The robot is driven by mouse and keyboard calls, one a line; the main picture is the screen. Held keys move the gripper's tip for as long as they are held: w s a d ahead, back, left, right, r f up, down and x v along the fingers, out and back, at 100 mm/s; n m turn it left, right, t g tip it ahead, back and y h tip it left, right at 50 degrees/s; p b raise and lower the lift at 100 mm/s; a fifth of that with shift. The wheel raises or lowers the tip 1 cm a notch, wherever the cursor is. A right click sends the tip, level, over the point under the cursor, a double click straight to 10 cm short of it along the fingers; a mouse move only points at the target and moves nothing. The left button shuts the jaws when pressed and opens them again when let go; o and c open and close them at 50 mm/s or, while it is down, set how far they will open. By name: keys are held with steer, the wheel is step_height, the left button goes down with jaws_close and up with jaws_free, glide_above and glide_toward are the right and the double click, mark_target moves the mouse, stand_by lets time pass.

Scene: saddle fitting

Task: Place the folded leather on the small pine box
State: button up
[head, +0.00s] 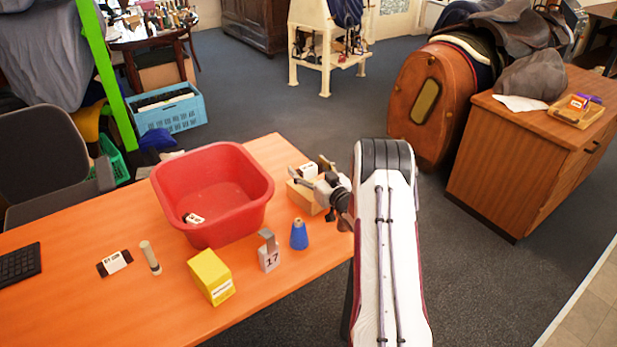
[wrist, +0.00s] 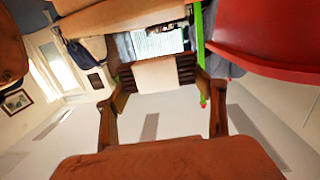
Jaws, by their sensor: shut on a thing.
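The small pine box (head: 303,198) stands near the far right edge of the orange table, right of the red basin. My gripper (head: 312,176) is over it, its fingers on either side of the folded leather (head: 310,171), which shows a pale label. In the wrist view the folded leather (wrist: 155,74) is dark with a cream label and sits between the two fingertips of my gripper (wrist: 158,82). A light wooden surface, apparently the pine box (wrist: 122,16), is close to it at the top. I cannot tell whether the leather touches the box.
The red basin (head: 213,200) holds a small labelled piece (head: 193,218). A blue cone (head: 299,235), a tag marked 17 (head: 269,254), a yellow box (head: 211,277), a pale cylinder (head: 150,257) and a dark labelled piece (head: 115,262) stand or lie in front.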

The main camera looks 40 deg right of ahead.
mark_target(309, 176)
steer(key=shift+f, duration=0.1)
steer(key=shift+f, duration=1.75)
steer(key=shift+f, duration=0.15)
steer(key=o, duration=1.2)
steer(key=shift+s+a+r, duration=0.15)
steer(key=shift+s, duration=1.85)
steer(key=shift+s+a+r, duration=0.15)
steer(key=shift+s+a, duration=0.05)
steer(key=shift+s, duration=1.75)
steer(key=shift+s+a+r, duration=0.15)
steer(key=shift+s, duration=1.85)
